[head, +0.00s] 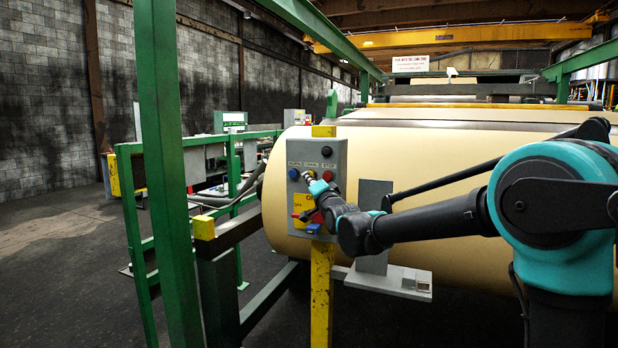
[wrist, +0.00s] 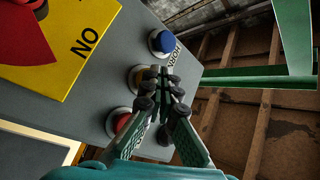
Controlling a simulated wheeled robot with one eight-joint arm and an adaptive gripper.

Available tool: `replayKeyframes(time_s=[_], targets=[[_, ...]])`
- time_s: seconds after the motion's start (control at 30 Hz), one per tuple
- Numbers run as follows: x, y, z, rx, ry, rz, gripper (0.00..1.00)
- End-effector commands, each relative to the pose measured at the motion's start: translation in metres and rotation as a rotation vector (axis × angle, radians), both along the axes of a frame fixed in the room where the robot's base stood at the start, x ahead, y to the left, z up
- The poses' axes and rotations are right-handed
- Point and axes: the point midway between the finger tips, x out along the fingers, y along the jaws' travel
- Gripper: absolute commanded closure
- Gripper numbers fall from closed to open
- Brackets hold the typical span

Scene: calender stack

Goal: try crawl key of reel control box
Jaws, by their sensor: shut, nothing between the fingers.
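The grey reel control box (head: 339,160) stands on a yellow post.
Below the row, a red rotary switch sits on a yellow plate (wrist: 82,22). A black knob (head: 326,152) is above. A large cream roll (head: 440,165) lies behind the box. A green post (head: 160,170) and rails stand at left.

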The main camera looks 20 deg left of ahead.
Motion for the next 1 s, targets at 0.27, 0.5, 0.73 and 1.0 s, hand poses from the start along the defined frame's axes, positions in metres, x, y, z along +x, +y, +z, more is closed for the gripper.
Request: replayKeyframes(time_s=[0.27, 0.5, 0.73, 1.0], targets=[[0.0035, -0.0004, 0.0002, 0.0, 0.0, -0.001, 1.0], [0.0062, -0.0006, 0.0002, 0.0, 0.0, -0.001, 1.0], [0.0063, -0.0006, 0.0002, 0.0, 0.0, 0.0, 1.0], [-0.0019, 0.0003, 0.0002, 0.001, 0.0, 0.001, 1.0]])
